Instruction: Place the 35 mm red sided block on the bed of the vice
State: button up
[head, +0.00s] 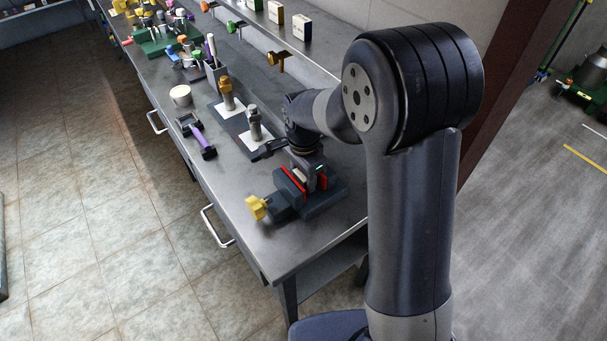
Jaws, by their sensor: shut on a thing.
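The vice (290,205) is dark green-grey with a yellow handle knob (257,207) and stands near the front end of the workbench. Red strips show along its jaws. My gripper (308,178) points down into the gap between the jaws. It is shut on a small block (299,175), of which a pale top shows between the fingers. My fingers hide most of the block, so its red sides cannot be told surely from the red strips. I cannot tell whether the block touches the vice bed.
Left of the vice, two upright posts (226,92) stand on white plates, with a purple-handled tool (201,138) and a white cup (181,95) nearby. Small blocks (301,27) stand on the shelf behind.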

jog(key=shift+f, duration=0.2)
jog(key=o, duration=1.1)
jog(key=shift+r, duration=0.15)
notch_tip(320, 180, up, 12)
jog(key=shift+r, duration=0.1)
